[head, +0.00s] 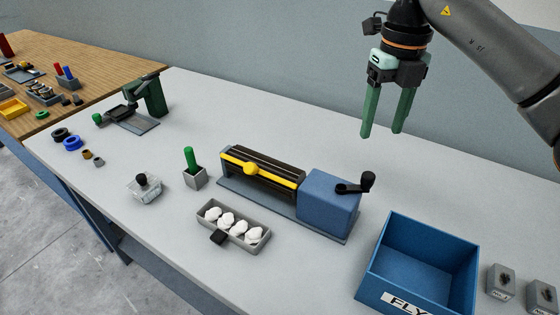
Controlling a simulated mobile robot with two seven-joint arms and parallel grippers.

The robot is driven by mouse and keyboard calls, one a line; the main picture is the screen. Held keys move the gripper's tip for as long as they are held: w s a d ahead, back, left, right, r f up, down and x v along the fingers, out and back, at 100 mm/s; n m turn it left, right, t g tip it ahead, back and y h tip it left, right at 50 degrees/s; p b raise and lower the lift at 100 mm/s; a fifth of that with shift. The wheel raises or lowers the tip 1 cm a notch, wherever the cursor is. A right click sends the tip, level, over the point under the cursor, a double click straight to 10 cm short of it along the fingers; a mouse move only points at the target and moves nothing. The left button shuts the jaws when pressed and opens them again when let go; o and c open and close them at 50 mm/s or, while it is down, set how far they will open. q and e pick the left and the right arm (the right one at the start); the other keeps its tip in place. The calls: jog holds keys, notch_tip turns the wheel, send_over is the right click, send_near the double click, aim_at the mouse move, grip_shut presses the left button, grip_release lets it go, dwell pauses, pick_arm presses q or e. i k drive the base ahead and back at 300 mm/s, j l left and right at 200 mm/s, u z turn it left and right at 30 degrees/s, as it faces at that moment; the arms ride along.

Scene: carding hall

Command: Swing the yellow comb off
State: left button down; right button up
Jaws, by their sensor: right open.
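The yellow comb (252,169) is a long bar with a round yellow knob, lying along the front of the dark slotted roller of the carding machine (330,197). The machine has a blue housing with a black crank (356,185) on its right end. My right gripper (382,134) hangs in the air above and behind the machine's right end, pointing down. Its two green fingers are apart with nothing between them. It is well clear of the comb. My left gripper is not in view.
A grey tray of white tufts (233,226) lies in front of the machine. A blue bin (420,262) marked FLY stands at the right front, with weights (502,281) beside it. A green-handled tool (191,161) stands in a grey holder left of the machine.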

aim_at(250, 168)
jog(key=k, duration=1)
